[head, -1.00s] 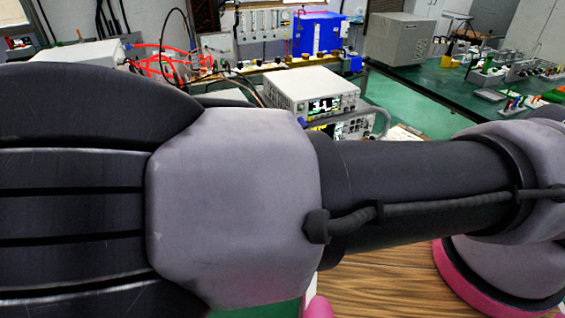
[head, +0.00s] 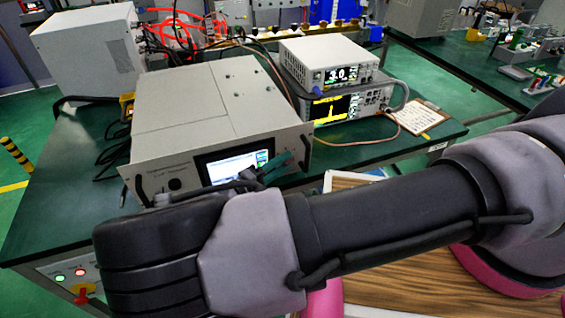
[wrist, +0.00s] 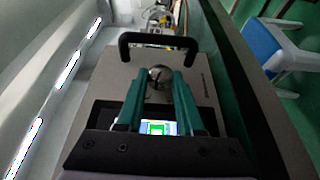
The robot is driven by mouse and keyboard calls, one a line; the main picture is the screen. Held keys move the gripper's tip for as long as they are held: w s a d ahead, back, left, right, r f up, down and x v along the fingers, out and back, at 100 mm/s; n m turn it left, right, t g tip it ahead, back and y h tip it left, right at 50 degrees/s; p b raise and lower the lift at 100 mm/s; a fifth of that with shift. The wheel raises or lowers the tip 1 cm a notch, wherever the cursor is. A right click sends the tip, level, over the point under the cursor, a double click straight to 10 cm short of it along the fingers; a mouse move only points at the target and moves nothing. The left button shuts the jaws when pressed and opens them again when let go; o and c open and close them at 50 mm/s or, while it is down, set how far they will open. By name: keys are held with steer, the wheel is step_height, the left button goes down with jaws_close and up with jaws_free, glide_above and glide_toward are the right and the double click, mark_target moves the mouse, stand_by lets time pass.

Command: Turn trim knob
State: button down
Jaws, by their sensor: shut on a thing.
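The generator (head: 215,100) is a large grey box on the green bench, its front panel facing me with a lit screen (head: 232,166). In the wrist view a small round metallic trim knob (wrist: 158,73) lies between the screen and a black panel handle (wrist: 158,40). My gripper (wrist: 159,82) has its two teal fingers on either side of the knob, shut on it. In the head view my gripper (head: 281,165) is at the right part of the panel, beside the screen, and the fingers hide the knob there.
A black panel handle (head: 305,152) stands out close to my fingertips. Stacked instruments (head: 335,75) and a clipboard (head: 418,116) are to the right on the bench. A white box (head: 88,48) stands behind left. A red-and-yellow switch (head: 82,292) is on the bench front.

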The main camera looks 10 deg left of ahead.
stand_by(0.3)
steer(key=c, duration=0.5)
jaws_free()
steer(key=shift+c, duration=0.2)
steer(key=shift+a, duration=0.1)
steer(key=v, duration=1)
steer(key=shift+s+a, duration=0.15)
steer(key=shift+s, duration=0.15)
steer(key=shift+s, duration=0.1)
